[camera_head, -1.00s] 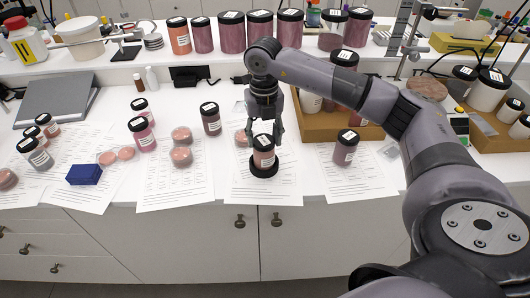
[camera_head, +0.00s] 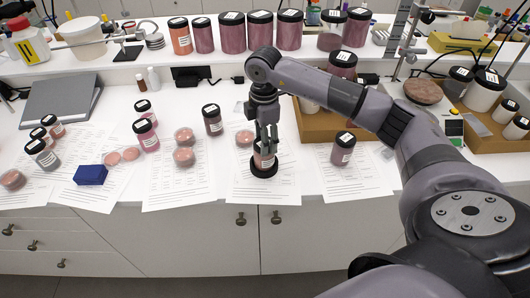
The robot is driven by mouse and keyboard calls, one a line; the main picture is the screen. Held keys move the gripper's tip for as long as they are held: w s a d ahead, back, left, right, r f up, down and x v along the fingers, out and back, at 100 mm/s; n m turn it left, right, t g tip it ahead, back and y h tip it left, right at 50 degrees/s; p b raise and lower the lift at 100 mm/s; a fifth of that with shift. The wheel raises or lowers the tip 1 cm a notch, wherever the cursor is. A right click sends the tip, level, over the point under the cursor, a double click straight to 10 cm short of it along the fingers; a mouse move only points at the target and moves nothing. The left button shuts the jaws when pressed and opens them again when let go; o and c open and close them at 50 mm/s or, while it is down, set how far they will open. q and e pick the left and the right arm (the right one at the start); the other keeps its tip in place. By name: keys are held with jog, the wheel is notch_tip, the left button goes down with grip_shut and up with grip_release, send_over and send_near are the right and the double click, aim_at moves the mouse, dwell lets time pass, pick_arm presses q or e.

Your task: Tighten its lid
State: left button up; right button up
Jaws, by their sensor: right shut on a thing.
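My right gripper (camera_head: 265,147) points down from above and is shut on the jar's black lid at the top. The fingers hide most of the lid, so how tightly it sits cannot be seen. My left gripper is not in view.
Black-lidded jars stand nearby: one (camera_head: 212,120) behind left, one (camera_head: 343,150) to the right. Round pigment dishes (camera_head: 184,158) and a blue box (camera_head: 90,175) lie left. A cardboard tray (camera_head: 318,128) with jars is behind right. Printed sheets cover the counter front.

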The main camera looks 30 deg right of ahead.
jog(key=shift+m, duration=0.3)
jog(key=o, duration=1.6)
